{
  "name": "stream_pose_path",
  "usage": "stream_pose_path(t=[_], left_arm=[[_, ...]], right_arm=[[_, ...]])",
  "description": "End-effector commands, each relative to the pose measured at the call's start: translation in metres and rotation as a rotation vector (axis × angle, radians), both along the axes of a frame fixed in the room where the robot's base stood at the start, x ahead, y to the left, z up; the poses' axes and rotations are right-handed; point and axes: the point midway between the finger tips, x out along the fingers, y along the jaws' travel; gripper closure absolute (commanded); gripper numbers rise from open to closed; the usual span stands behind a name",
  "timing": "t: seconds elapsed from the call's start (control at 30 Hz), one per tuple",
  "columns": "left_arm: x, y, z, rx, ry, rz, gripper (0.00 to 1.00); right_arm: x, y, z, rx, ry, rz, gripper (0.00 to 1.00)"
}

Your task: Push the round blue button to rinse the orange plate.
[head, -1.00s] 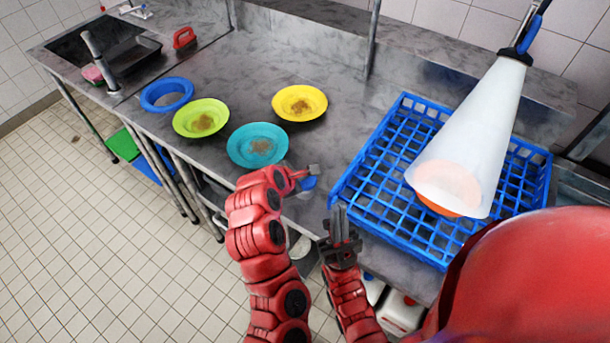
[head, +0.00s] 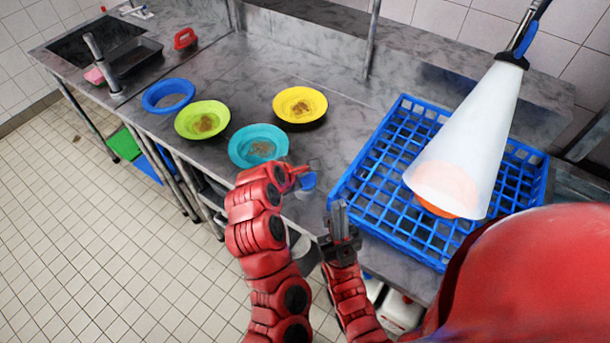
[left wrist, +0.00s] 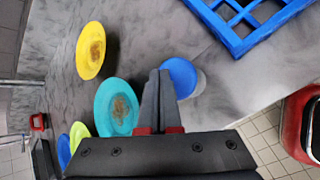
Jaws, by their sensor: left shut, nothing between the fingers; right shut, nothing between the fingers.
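The round blue button (head: 308,181) sits on a pale base near the counter's front edge; it also shows in the left wrist view (left wrist: 178,77). My left gripper (left wrist: 159,74) is shut and empty, its tips overlapping the button's left side in that view. I cannot tell whether they touch. In the head view the left gripper is small and indistinct by the button. The orange plate (head: 432,208) lies in the blue rack (head: 377,160), mostly covered by a white spray cone (head: 470,130) from the nozzle above. My right gripper (head: 340,212) is shut and empty, in front of the rack.
Teal (head: 240,152), green (head: 190,127) and yellow (head: 287,97) plates with brown residue lie on the counter left of the button. A sink (head: 85,45) is at the far left. Bare counter separates button and rack.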

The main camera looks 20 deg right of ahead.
Motion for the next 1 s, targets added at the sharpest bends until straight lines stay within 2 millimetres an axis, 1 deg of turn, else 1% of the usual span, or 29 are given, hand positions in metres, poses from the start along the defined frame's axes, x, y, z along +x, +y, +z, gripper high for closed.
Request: stream_pose_path(t=[0.17,0.27,0.7,0.8,1.0], left_arm=[[0.0,0.0,0.0,0.0,0.0,0.0,1.0],[0.0,0.0,0.005,0.0,0.0,0.0,1.0],[0.0,0.0,0.048,-0.001,-0.002,0.001,1.0],[0.0,0.0,0.051,-0.001,-0.001,0.0,1.0],[0.0,0.0,0.05,0.0,-0.001,0.001,1.0]], right_arm=[[0.0,0.0,0.0,0.0,0.0,0.0,1.0],[0.0,0.0,0.004,0.0,0.0,0.0,1.0],[0.0,0.0,0.036,0.0,0.0,0.0,1.0],[0.0,0.0,0.038,0.0,0.0,0.0,1.0],[0.0,0.0,0.036,0.0,0.0,0.0,1.0]])
